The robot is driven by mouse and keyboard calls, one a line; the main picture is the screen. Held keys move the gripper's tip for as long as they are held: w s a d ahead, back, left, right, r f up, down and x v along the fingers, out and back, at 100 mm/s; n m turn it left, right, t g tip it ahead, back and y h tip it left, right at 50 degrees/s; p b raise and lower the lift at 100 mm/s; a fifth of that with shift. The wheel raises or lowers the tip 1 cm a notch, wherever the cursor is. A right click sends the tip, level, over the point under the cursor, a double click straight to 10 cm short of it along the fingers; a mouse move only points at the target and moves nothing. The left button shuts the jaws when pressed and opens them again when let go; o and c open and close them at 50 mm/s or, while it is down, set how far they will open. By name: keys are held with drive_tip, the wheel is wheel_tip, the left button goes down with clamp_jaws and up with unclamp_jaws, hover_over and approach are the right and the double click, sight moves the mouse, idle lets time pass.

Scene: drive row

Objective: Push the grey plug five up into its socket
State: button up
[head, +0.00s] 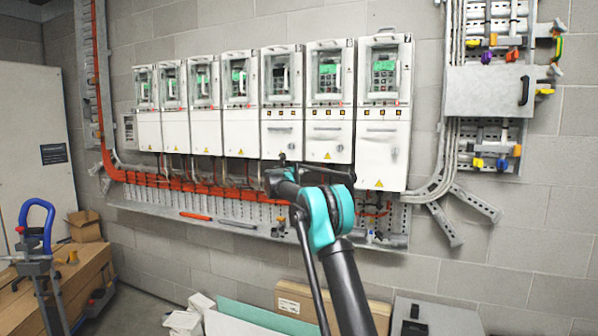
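Seven white drives hang in a row on the block wall; the fifth from the left (282,105) has a clear window at its top. My arm with its teal joint reaches up from the lower right. My gripper (272,178) is at the lower edge of the fifth drive, in front of the orange cable duct (180,183). It is small and dark here, and I cannot make out its fingers or whether it holds anything. I cannot pick out the grey plug or its socket; my gripper and arm cover part of that area.
A perforated metal tray (128,205) runs below the drives, with an orange tool (195,216) on it. A grey box (488,92) and colored fittings are at the right. Cartons and boards (250,325) lie on the floor below. A blue-handled cart (37,225) stands at the left.

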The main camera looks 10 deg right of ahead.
drive_tip(key=shift+c, duration=0.6)
clamp_jaws()
drive_tip(key=shift+r, duration=0.1)
wheel_tip(320, 180, up, 2)
drive_tip(key=shift+r, duration=0.15)
drive_tip(key=shift+o, duration=0.6)
unclamp_jaws()
drive_tip(key=shift+s+a, duration=0.1)
drive_tip(key=v, duration=1.1)
drive_tip(key=shift+s+a, duration=0.15)
drive_tip(key=shift+s, duration=0.2)
